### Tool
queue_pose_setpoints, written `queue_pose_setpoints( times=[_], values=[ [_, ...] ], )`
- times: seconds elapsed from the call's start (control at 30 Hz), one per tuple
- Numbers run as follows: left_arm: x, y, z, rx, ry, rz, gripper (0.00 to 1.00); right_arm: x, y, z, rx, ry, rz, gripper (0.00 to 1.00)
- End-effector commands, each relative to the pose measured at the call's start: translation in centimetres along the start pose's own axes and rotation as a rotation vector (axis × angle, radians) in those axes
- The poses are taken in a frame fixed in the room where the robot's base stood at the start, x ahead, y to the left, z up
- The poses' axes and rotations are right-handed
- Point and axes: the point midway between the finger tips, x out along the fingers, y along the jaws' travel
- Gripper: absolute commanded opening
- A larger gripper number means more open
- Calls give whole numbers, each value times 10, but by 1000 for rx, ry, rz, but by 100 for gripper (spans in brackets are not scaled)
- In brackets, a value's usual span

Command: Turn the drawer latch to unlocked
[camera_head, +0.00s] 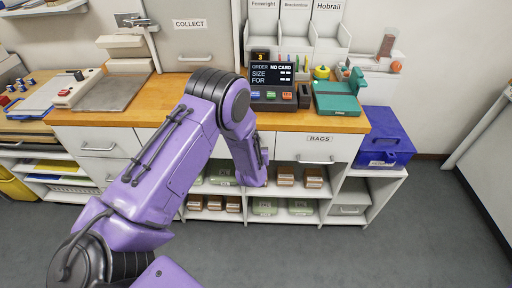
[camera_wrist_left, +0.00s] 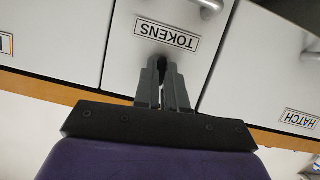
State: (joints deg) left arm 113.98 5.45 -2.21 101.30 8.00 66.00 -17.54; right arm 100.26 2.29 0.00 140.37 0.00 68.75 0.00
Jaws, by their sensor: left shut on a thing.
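In the left wrist view, which is upside down, a white drawer front (camera_wrist_left: 145,75) carries a TOKENS label (camera_wrist_left: 167,38). My left gripper (camera_wrist_left: 160,62) is at this front beside the label, its grey fingers close together. It is shut on a small dark part, which I take to be the drawer latch; the fingers hide most of it, so its turn cannot be read. In the head view my purple left arm reaches to the counter front and hides the left gripper and latch. My right gripper is in neither view.
In the head view a BAGS drawer (camera_head: 343,148) is to the right, with shelves of boxes below. The wooden counter (camera_head: 340,122) holds an order display (camera_head: 272,80) and a teal device (camera_head: 338,98). A blue bin (camera_head: 385,140) stands right.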

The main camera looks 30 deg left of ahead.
Motion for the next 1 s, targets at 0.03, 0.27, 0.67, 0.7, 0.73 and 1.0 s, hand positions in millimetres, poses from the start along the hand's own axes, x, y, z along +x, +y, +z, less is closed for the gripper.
queue_pose_setpoints(
  times=[0.03, 0.27, 0.67, 0.7, 0.73, 1.0],
  values=[
    [0, 1, 0, 23, 1, -7, 0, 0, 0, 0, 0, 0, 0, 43],
    [0, 1, 0, 92, 0, -36, 0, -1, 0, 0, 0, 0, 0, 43],
    [0, 1, 1, 115, -1, -46, 0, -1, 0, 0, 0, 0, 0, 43],
    [0, 1, 1, 115, -1, -46, 0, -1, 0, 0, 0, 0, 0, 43],
    [0, 1, 1, 114, -1, -46, 0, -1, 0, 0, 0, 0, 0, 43],
    [0, 1, 0, 113, -1, -46, 36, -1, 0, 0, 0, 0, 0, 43]
  ],
)
